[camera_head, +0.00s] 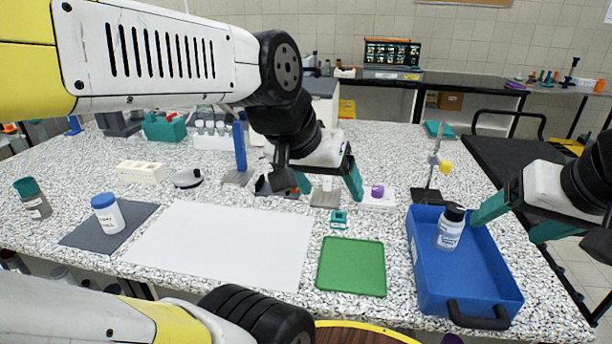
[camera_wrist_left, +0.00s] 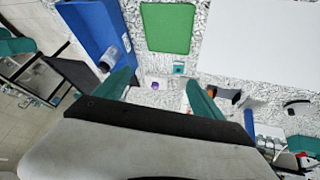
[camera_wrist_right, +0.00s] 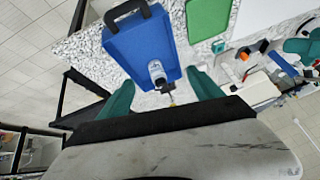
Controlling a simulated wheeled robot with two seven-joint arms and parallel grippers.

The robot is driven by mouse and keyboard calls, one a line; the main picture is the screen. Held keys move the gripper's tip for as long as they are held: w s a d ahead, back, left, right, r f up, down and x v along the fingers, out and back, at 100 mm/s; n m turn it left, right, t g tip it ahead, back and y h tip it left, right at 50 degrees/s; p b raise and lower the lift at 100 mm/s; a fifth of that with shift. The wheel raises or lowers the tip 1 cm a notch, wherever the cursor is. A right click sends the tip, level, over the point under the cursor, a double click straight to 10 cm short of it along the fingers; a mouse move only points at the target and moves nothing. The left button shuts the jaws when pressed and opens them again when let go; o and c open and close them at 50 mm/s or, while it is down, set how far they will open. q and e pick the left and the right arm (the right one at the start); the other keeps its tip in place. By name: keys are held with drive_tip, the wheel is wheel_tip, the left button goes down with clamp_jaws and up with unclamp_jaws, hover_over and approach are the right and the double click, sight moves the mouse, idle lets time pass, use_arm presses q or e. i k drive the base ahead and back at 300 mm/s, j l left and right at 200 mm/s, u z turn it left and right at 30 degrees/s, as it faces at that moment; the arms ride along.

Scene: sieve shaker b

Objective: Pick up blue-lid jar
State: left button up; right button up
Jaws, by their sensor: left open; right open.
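The blue-lid jar (camera_head: 107,214) is a white jar with a blue lid. It stands upright on a dark grey mat (camera_head: 143,214) at the left of the table in the head view. My left gripper (camera_head: 330,185) is open and empty above the back middle of the table, well to the right of the jar. Its teal fingers also show in the left wrist view (camera_wrist_left: 160,92). My right gripper (camera_head: 508,220) is open and empty at the right, beside the blue tray. It also shows in the right wrist view (camera_wrist_right: 163,92). Neither wrist view clearly shows the blue-lid jar.
A black-lid jar (camera_head: 449,232) stands in the blue tray (camera_head: 480,290). A teal-lid jar (camera_head: 34,200) stands left of the mat. A white sheet (camera_head: 225,243) and a green mat (camera_head: 351,267) lie at the front. A white rack (camera_head: 142,172) and a blue post (camera_head: 240,147) stand behind.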

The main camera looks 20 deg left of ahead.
sight(112, 221)
drive_tip(key=u, duration=2.2)
drive_tip(key=i+j, duration=0.55)
drive_tip(key=j, duration=0.25)
drive_tip(key=i+j+z, duration=0.1)
drive_tip(key=i+j, duration=0.2)
drive_tip(key=j, duration=0.1)
